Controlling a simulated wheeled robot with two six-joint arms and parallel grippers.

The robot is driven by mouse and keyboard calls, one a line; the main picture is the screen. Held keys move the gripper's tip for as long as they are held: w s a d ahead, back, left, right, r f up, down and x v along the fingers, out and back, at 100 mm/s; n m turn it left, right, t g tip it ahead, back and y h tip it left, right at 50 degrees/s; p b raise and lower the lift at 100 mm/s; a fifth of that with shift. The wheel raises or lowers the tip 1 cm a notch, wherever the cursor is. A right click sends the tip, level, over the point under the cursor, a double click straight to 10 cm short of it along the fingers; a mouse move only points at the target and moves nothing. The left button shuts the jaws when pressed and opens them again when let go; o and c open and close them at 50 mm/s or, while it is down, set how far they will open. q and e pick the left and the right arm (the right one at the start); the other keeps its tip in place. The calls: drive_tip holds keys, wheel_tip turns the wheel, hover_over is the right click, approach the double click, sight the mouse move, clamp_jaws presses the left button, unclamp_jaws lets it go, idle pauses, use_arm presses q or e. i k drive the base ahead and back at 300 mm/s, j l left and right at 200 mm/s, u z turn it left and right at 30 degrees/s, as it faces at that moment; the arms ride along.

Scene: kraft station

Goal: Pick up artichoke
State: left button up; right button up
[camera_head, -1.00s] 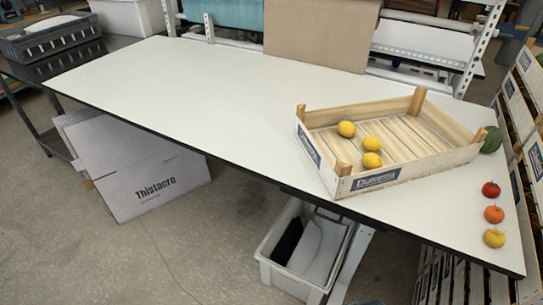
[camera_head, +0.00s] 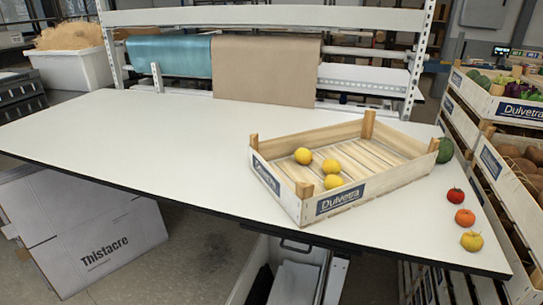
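A dark green round item (camera_head: 445,150) sits on the table just past the right end of the wooden crate (camera_head: 345,200), partly hidden by it. It could be the artichoke, but it is too small to tell. Green produce (camera_head: 480,79) also lies in the top crate of the stack at the right; I cannot tell its kind. Neither of my grippers is in view.
Three yellow fruits (camera_head: 332,167) lie in the wooden crate. A tomato (camera_head: 455,195), an orange fruit (camera_head: 465,218) and a yellow fruit (camera_head: 472,241) line the right edge of the white table (camera_head: 140,145). Its left half is clear. Stacked crates (camera_head: 515,170) stand beside it.

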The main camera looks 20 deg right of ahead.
sight(446, 148)
drive_tip(key=z, duration=1.85)
